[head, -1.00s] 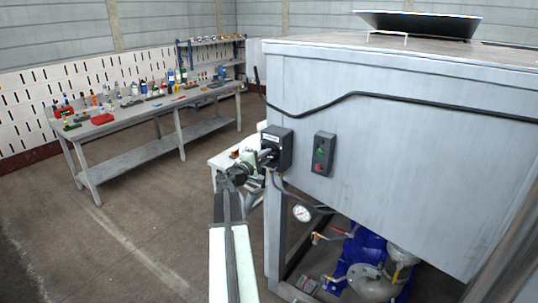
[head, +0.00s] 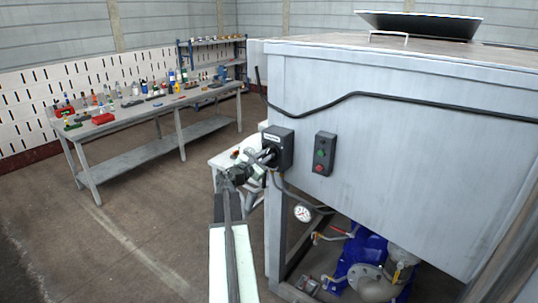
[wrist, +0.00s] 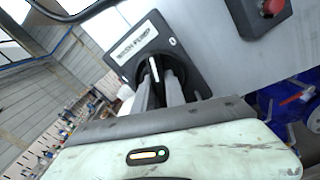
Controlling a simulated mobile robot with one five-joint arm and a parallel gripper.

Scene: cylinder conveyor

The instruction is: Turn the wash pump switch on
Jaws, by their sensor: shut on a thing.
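The wash pump switch is a black box (head: 284,146) on the left end of the grey tank's front wall. The wrist view shows its white label (wrist: 139,43) and a round black rotary knob with a white mark (wrist: 154,69). My gripper (wrist: 162,92) is shut on the knob, with one finger on each side of it. In the head view my gripper (head: 266,157) reaches the box from the left. The fingers and the box hide part of the knob there.
A button box with green and red buttons (head: 324,154) is right of the switch. A black cable (head: 400,98) crosses the tank (head: 430,160). A gauge (head: 302,213) and a blue pump (head: 362,255) are below. A workbench (head: 150,112) stands at the back left.

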